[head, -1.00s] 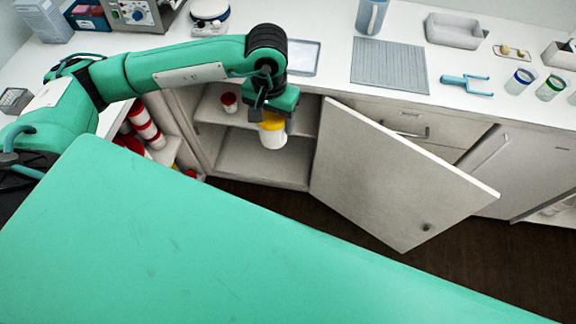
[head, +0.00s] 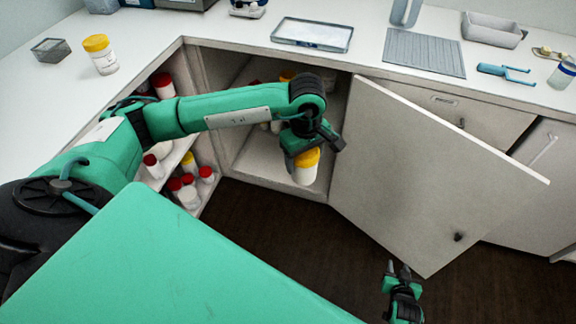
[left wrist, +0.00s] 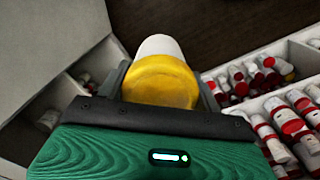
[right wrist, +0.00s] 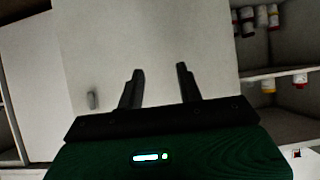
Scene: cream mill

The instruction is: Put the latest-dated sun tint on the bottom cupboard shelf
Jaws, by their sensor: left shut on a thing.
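My left gripper (head: 308,146) is shut on a white jar with a yellow lid (head: 305,170), held roughly upright in front of the open corner cupboard. The jar also shows in the left wrist view (left wrist: 162,80) between the fingers. No date on it can be read. The bottom cupboard shelf (head: 258,165) shows a bare stretch left of the jar.
The cupboard door (head: 430,170) stands wide open to the right. Open shelves (head: 207,192) at left hold several red-lidded and yellow-lidded containers. On the counter are another yellow-lidded jar (head: 101,55), a tray (head: 312,34) and a grey mat (head: 424,53). Dark floor is clear below.

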